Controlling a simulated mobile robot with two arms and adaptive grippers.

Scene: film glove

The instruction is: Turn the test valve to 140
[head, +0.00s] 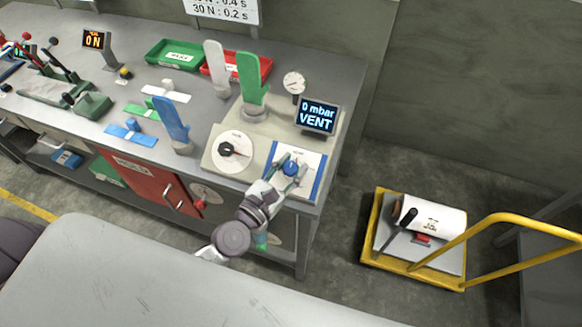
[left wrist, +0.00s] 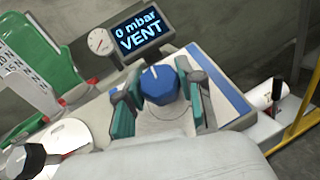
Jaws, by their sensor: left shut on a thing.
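A blue knob (head: 291,168) sits on a white plate (head: 304,159) with blue edges, at the right end of the bench. My left gripper (head: 288,175) has a finger on each side of this knob and is shut on it. In the left wrist view the blue knob (left wrist: 159,86) is between the teal fingers, with its white pointer mark toward the display. The display (head: 317,116) reads "0 mbar VENT". A black knob on a round white dial (head: 233,158) is to the left. The plate's markings are too small to read. My right gripper is not in view.
A green glove (head: 252,82) stands upright behind the dials, with a white one (head: 217,68) and a blue one (head: 172,122) nearby. A round gauge (head: 294,83) stands behind the display. A yellow cart (head: 373,235) stands on the floor at right.

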